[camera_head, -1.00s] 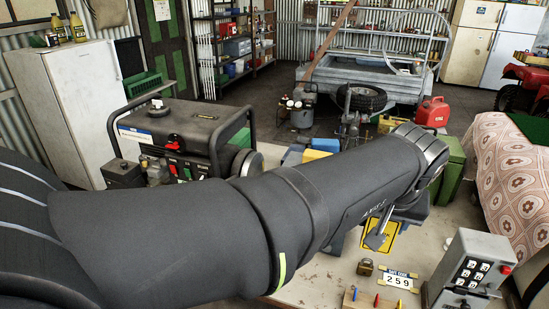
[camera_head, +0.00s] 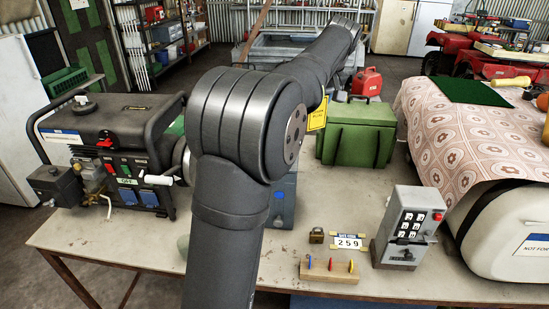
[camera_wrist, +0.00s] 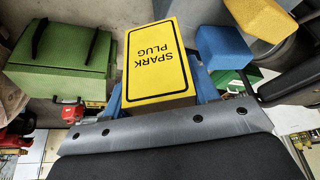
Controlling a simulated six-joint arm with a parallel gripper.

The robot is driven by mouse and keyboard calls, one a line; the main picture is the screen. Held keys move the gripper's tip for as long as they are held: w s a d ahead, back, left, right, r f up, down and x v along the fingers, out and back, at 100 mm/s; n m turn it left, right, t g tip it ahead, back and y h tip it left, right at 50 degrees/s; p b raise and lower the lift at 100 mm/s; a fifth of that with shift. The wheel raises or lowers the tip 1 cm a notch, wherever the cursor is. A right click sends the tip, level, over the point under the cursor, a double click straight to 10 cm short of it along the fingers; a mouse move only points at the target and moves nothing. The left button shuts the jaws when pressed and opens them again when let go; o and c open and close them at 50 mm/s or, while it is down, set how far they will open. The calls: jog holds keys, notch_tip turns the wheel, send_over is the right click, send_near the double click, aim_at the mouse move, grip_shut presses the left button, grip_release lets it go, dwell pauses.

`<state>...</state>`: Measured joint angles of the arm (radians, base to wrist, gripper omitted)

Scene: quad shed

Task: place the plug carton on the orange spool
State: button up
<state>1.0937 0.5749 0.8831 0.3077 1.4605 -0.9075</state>
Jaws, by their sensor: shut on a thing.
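The plug carton (camera_wrist: 160,65) is a yellow box with a black border and the words "SPARK PLUG", upside down in the wrist view. My gripper (camera_wrist: 161,92) is shut on it, with a blue finger at each side. In the head view a small part of the yellow carton (camera_head: 317,114) shows beside my arm, left of the green box. The gripper itself is hidden there behind my arm. I cannot make out an orange spool for certain in either view.
A green box (camera_head: 357,133) stands on the workbench (camera_head: 110,238), with a grey keypad box (camera_head: 407,228), a padlock (camera_head: 316,236) and a wooden peg block (camera_head: 329,271) nearer. A generator (camera_head: 110,145) stands left. A patterned cloth (camera_head: 465,140) covers a surface at right.

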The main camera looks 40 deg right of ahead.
jog(key=w+d+f+n+y, duration=0.1)
jog(key=w+f+n, duration=0.25)
jog(key=w, duration=0.55)
jog(key=w+d+f+n+y, duration=0.1)
jog(key=w+f+n, duration=0.25)
jog(key=w, duration=0.55)
notch_tip(320, 180, down, 15)
jog(key=shift+a+r, duration=0.1)
jog(key=o, duration=1)
jog(key=shift+f, duration=0.25)
jog(key=shift+r, duration=0.15)
jog(key=v, duration=1.2)
jog(key=shift+w, duration=0.2)
